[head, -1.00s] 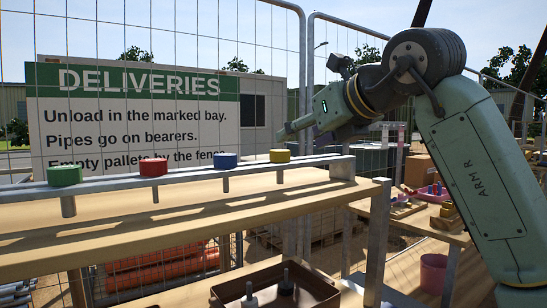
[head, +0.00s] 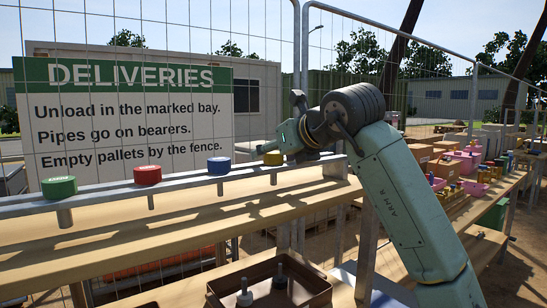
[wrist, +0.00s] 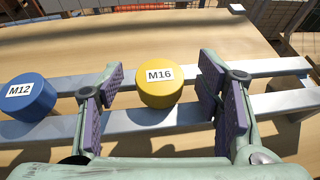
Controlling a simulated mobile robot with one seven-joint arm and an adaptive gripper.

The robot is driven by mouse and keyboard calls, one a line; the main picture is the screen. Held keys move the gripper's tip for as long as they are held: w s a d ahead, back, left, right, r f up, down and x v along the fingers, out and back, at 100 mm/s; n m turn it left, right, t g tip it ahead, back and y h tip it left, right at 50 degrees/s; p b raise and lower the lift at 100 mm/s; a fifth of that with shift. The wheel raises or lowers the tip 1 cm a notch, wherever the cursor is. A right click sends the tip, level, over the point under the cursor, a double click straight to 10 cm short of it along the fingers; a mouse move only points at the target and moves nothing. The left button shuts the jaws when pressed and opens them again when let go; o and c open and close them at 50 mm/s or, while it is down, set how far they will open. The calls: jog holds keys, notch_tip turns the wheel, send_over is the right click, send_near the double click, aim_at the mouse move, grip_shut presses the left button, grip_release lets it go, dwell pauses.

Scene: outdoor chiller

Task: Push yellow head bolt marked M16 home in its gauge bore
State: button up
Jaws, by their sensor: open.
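The yellow head bolt (wrist: 168,92), labelled M16, sits upright in the grey gauge rail (wrist: 135,124). In the head view the yellow head (head: 273,158) stands at the right of the row, its shank showing below the rail. I cannot tell how far the head stands above the rail.
The blue bolt (head: 219,165), labelled M12 in the wrist view, stands left of the yellow one, with red (head: 147,175) and green (head: 59,187) bolts further left. A brown tray (head: 225,290) with bolts lies below. A wire fence stands behind.

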jog(key=shift+c, duration=0.5)
grip_shut()
jog(key=shift+r, duration=0.15)
notch_tip(320, 180, up, 10)
jog(key=b, duration=0.1)
dwell(0.7)
jog(key=c, duration=0.6)
grip_release()
grip_shut()
